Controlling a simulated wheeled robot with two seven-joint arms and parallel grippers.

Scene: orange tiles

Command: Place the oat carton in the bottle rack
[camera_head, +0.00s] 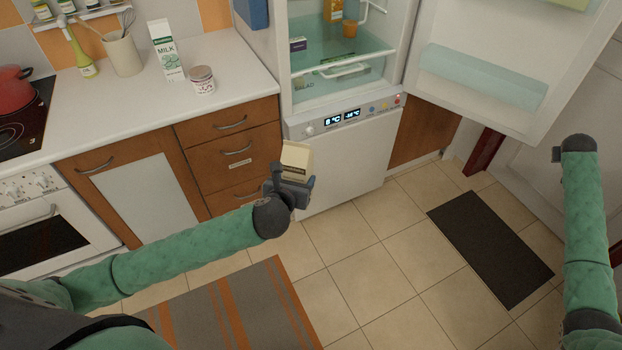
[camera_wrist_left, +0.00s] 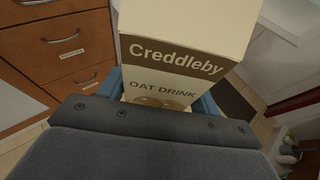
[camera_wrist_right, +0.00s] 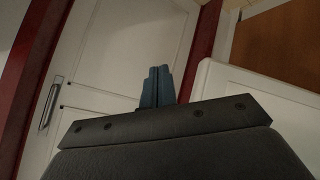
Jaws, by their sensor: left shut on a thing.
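The oat carton (camera_head: 296,158) is a small cream carton held upright in front of the fridge's lower door. In the left wrist view the carton (camera_wrist_left: 185,60) shows a brown band reading "Creddleby" and the words "OAT DRINK". My left gripper (camera_head: 290,185) is shut on its lower part. My right gripper (camera_head: 557,155) is raised at the right, away from the carton. In the right wrist view the right gripper's blue fingers (camera_wrist_right: 157,86) are together with nothing seen between them. The open fridge (camera_head: 345,55) holds several items; I cannot make out a bottle rack.
The open fridge door (camera_head: 480,80) stands out to the right, with a clear bin on its inside. The counter (camera_head: 130,100) at left holds a milk carton (camera_head: 166,50), a jar (camera_head: 202,80) and a utensil pot (camera_head: 122,55). A dark mat (camera_head: 490,248) lies on the tiled floor.

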